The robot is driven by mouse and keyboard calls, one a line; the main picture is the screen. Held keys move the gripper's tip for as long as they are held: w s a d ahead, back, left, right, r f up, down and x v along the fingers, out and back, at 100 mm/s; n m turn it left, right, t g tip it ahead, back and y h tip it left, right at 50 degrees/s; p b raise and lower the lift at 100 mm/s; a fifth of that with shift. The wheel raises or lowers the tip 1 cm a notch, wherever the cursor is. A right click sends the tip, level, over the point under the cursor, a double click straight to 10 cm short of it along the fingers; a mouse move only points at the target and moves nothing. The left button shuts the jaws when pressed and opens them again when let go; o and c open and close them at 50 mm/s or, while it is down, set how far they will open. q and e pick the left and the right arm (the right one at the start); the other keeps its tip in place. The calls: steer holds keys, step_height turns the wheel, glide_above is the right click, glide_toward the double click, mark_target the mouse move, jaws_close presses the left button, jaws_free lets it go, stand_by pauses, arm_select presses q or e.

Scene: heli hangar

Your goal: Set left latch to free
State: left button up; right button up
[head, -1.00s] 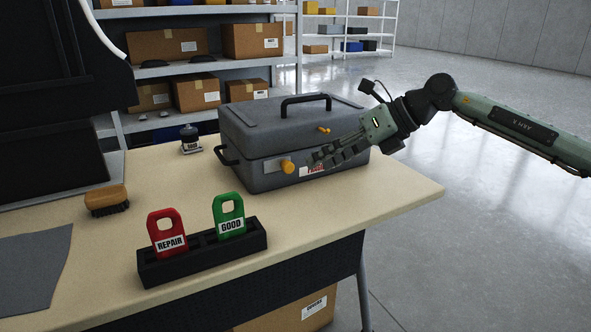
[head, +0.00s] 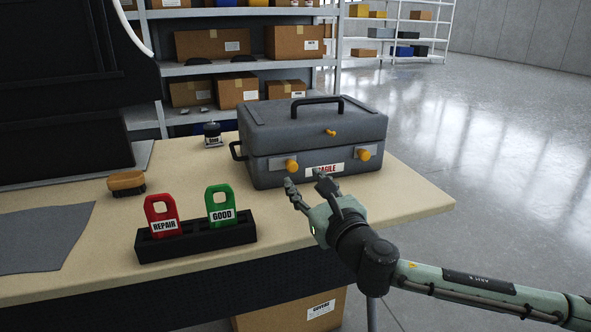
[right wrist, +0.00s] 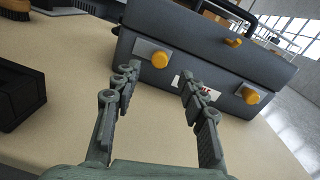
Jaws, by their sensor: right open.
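A grey case (head: 318,125) with a black top handle stands closed on the workbench. Its front carries a left latch (head: 291,166) and a right latch (head: 364,155), each with an orange knob, and a small orange piece (head: 331,133) on the lid. In the right wrist view the left latch knob (right wrist: 160,60) lies ahead, between the fingers and nearer the left one; the right latch knob (right wrist: 250,96) lies beyond the right finger. My right gripper (head: 307,185) is open and empty, in front of the case and apart from the latches. My left gripper is not in view.
A black rack (head: 200,242) holds a red REPAIR tag (head: 163,212) and a green GOOD tag (head: 221,203). A brush (head: 126,182), a grey mat (head: 40,238) and a small dark stamp (head: 212,133) are also on the bench (head: 400,200). The bench's right end is clear.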

mark_target(293, 168)
steer(key=x, duration=0.5)
steer(key=shift+w+a, duration=0.1)
steer(key=shift+w, duration=0.1)
steer(key=shift+w+a, duration=0.15)
steer(key=shift+w, duration=0.3)
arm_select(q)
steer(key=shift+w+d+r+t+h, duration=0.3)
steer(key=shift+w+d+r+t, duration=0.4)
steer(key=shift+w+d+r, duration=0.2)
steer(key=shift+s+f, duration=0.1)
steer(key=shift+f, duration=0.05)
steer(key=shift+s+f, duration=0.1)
arm_select(e)
jaws_close()
